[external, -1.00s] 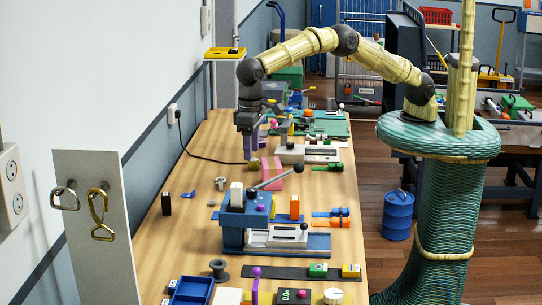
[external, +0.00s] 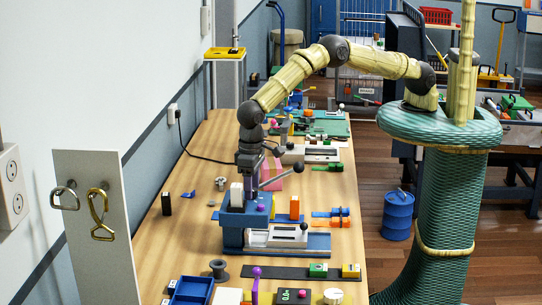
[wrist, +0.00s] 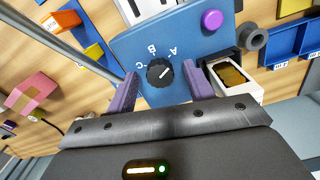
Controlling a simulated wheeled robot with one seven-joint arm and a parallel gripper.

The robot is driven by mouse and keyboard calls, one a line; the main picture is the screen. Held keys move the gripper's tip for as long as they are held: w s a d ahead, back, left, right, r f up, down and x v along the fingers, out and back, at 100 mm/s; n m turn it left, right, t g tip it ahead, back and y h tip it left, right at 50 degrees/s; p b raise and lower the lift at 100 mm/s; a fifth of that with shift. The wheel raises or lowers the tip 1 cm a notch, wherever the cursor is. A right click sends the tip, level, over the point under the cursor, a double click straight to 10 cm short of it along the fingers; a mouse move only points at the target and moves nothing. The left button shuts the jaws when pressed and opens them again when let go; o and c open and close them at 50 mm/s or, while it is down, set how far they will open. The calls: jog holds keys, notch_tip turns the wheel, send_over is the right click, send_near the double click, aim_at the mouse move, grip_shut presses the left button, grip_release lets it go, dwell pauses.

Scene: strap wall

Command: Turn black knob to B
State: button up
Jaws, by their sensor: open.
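The black knob (wrist: 159,73) is a small round dial on a blue panel (wrist: 190,35) in the wrist view, with white letters A, B and C around it. Its white mark appears to point up and right, roughly toward A. My gripper (wrist: 160,72) is open, with one purple finger on each side of the knob and gaps between. Contact with the panel cannot be told. In the external view my gripper (external: 250,183) points down over the blue machine (external: 233,235); the knob is hidden there.
A purple button (wrist: 211,20) sits on the panel. A long grey lever (external: 275,179) rises close beside my gripper. A white block (external: 237,194) and an orange block (external: 294,207) stand nearby.

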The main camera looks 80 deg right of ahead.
jog(key=c, duration=1)
jog(key=shift+o, duration=0.2)
jog(key=shift+n+b, duration=0.45)
jog(key=shift+n, duration=0.05)
jog(key=shift+n+b, duration=0.65)
jog(key=shift+n, duration=0.25)
jog(key=n+b, duration=0.1)
jog(key=n, duration=0.1)
jog(key=shift+n, duration=0.3)
jog(key=n+b, duration=0.1)
jog(key=n, duration=0.5)
jog(key=shift+w+r+n+b, duration=0.1)
jog(key=shift+n+b, duration=0.2)
jog(key=shift+b, duration=0.1)
jog(key=o, duration=1)
jog(key=shift+c, duration=0.2)
